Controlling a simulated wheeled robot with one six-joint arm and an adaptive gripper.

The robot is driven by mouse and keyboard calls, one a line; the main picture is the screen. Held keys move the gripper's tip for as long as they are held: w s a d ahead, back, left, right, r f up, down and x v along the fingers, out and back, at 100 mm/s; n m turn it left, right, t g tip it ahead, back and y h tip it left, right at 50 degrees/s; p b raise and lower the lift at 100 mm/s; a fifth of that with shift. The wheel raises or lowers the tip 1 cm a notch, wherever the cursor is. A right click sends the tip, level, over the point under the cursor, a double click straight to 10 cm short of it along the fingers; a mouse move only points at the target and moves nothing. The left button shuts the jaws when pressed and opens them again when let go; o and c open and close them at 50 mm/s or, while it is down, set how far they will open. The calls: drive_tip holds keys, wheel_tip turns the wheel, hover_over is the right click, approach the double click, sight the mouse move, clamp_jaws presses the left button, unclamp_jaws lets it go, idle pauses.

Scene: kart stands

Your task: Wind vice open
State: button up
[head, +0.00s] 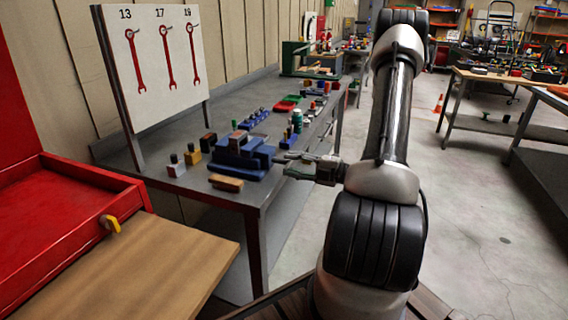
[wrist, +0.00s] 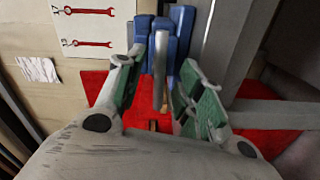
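The blue vice (head: 245,158) stands near the front edge of the grey workbench, with its screw side facing my arm. My gripper (head: 290,162) is beside it on the right, level with the screw. In the wrist view the vice's blue body (wrist: 182,20) shows at the top, beyond the fingertips. A grey metal bar (wrist: 160,85), seemingly the vice's handle or screw, runs between my two green-padded fingers (wrist: 162,68). The fingers are apart, with gaps visible on both sides of the bar. In the head view the handle is mostly hidden by my gripper.
The workbench (head: 225,195) holds small blocks, a wooden block (head: 226,183), a green bottle (head: 297,121) and a red tray (head: 287,104). A white wrench board (head: 158,60) stands behind. A red drawer cabinet (head: 60,215) is front left.

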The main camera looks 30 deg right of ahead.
drive_tip(key=v, duration=0.8)
drive_tip(key=shift+s, duration=0.1)
